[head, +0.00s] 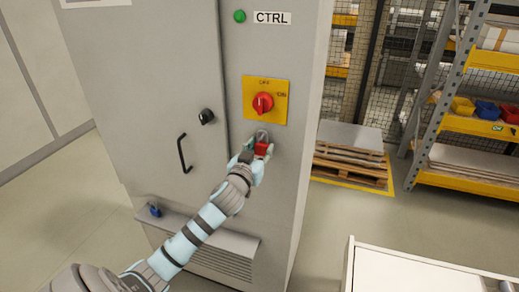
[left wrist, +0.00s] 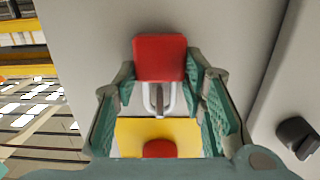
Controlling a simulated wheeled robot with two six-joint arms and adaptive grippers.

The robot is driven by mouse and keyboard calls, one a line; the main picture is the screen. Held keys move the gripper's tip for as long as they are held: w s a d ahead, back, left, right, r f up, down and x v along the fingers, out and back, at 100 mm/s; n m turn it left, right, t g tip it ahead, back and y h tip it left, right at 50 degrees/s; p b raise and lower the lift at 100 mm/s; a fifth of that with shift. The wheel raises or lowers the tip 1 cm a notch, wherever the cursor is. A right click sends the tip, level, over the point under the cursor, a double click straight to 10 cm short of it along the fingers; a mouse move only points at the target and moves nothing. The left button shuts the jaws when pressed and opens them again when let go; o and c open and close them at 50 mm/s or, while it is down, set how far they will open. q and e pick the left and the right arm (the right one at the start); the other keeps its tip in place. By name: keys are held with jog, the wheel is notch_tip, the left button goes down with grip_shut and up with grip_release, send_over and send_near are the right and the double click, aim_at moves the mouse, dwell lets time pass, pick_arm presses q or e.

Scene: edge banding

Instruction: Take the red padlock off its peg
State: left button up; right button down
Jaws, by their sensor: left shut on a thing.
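The red padlock (head: 262,148) is at the grey cabinet's front, below the yellow switch plate. In the left wrist view the padlock (left wrist: 160,58) shows its red body with a metal shackle, and a peg shows within the shackle. My left gripper (head: 254,152) is shut on the padlock, with a green finger on each side of its body; it also shows in the left wrist view (left wrist: 162,84). I cannot tell whether the shackle still bears on the peg. My right gripper is not in view.
The yellow plate with a red rotary switch (head: 263,103) is just above. A black door handle (head: 184,153) and a round black knob (head: 206,116) are to the left. A blue padlock (head: 154,210) is at a ledge lower left. Shelving (head: 470,123) and a pallet (head: 350,165) stand right.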

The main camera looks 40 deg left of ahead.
pick_arm(q)
jog(key=shift+r, duration=0.45)
jog(key=shift+f, duration=0.1)
jog(key=shift+s, duration=0.15)
jog(key=shift+p+v, duration=0.45)
jog(key=shift+v, duration=0.8)
jog(key=v, duration=0.6)
jog(key=shift+f, duration=0.25)
jog(key=shift+s+d, duration=0.1)
jog(key=shift+d, duration=0.05)
